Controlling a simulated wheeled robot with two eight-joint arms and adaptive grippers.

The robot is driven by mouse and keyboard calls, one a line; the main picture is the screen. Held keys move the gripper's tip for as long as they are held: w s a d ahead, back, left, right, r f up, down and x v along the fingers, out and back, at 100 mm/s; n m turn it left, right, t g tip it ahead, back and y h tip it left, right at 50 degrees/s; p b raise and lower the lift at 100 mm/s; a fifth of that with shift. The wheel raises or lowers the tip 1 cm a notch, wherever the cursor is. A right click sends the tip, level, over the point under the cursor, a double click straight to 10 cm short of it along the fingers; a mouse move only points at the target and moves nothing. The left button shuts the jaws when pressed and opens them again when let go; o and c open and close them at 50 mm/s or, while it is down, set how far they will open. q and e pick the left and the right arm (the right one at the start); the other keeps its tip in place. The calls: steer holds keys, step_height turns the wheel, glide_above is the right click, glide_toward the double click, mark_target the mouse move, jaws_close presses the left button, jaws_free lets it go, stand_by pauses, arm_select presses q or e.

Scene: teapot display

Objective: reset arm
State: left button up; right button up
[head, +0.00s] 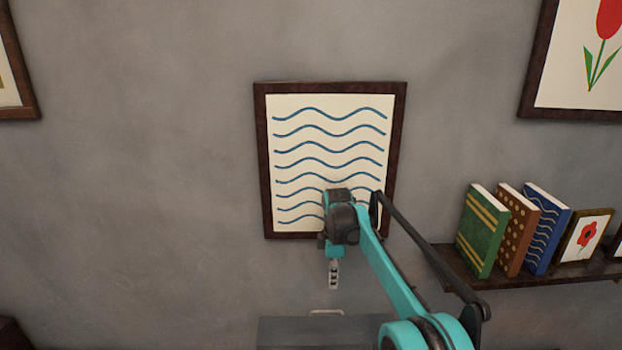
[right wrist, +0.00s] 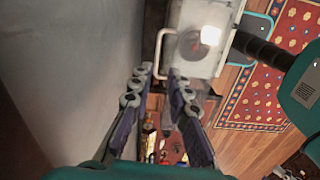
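My right arm comes up from the bottom of the head view, in front of the framed wave picture. My right gripper (head: 334,273) hangs downward below that picture, above a grey box-like thing. In the right wrist view its two fingers (right wrist: 159,71) point away from the camera with a gap between them, and nothing is held. The gripper is open and empty. My left gripper is in neither view. No teapot can be made out.
The wave picture (head: 330,110) hangs on the grey wall. A shelf (head: 540,277) at the right holds a green book (head: 483,232), a brown book, a blue book and a small flower picture. Below is the grey box (head: 305,333) with a handle. A patterned rug (right wrist: 262,95) lies on the wooden floor.

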steer(key=s+d+f+m+t+b, duration=0.2)
steer(key=s+d+f+m+b, duration=0.15)
steer(key=s+b, duration=0.35)
steer(key=s+d+f+m+t+b, duration=0.1)
steer(key=s+d+f+m+b, duration=0.2)
steer(key=s+m+b, duration=0.45)
steer(key=s+d+f+m+t+b, duration=0.1)
steer(key=s+f+b, duration=0.4)
steer(key=s+f, duration=0.5)
steer(key=s+d+f+m+t+b, duration=0.2)
steer(key=s+f+m+b, duration=0.3)
steer(key=s+f, duration=0.5)
steer(key=shift+d+f+t, duration=0.3)
steer(key=shift+f+t, duration=0.15)
steer(key=shift+t, duration=0.05)
